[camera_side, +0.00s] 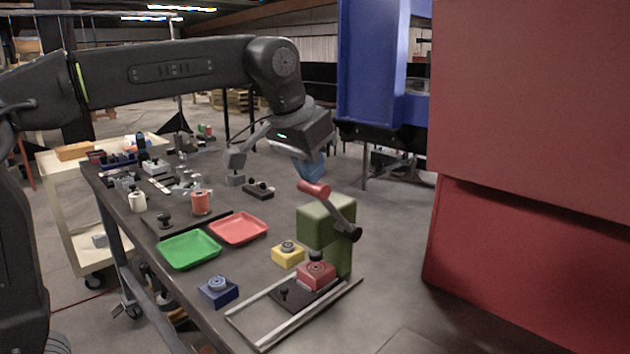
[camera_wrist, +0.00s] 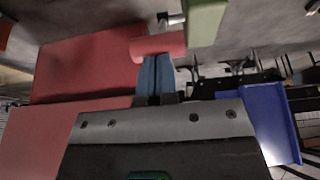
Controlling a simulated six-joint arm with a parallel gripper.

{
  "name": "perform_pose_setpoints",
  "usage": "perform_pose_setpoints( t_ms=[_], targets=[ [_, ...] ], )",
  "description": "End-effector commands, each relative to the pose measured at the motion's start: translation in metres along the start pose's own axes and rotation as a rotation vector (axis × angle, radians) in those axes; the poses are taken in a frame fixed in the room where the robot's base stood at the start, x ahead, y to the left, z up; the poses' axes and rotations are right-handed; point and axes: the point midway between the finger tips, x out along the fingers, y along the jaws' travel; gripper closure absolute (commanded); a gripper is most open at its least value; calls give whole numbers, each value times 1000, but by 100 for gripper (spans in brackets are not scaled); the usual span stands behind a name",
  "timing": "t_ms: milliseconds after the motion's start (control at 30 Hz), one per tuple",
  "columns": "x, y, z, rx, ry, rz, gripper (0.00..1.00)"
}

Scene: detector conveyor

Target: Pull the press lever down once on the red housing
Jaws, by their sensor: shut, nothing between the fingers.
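The green press (camera_side: 326,226) stands at the table's right end. Its dark lever slants up to the left from a pivot on its side and ends in a red handle (camera_side: 313,188), which is raised. In the wrist view the red handle (camera_wrist: 158,46) lies just beyond the fingertips, beside the green press (camera_wrist: 205,22). The red housing (camera_side: 316,274) sits under the press on a dark carrier between metal rails. My gripper (camera_side: 311,178) has its blue fingers shut and empty, right above the handle; whether they touch it I cannot tell. The closed fingers also show in the wrist view (camera_wrist: 154,58).
A yellow housing (camera_side: 288,253) and a blue housing (camera_side: 218,291) stand left of the rails (camera_side: 262,297). A green tray (camera_side: 188,250) and a red tray (camera_side: 238,228) lie further left. Large red panels (camera_side: 525,220) and a blue machine (camera_side: 372,65) stand beyond the table.

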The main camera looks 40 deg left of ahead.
Motion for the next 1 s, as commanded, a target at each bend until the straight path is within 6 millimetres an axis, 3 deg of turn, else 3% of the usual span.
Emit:
perform_pose_setpoints(
  t_ms=[500,1000],
  targets=[
    [-42,0,-18,0,2,0,100],
    [-45,0,-18,0,1,0,100]
  ],
)
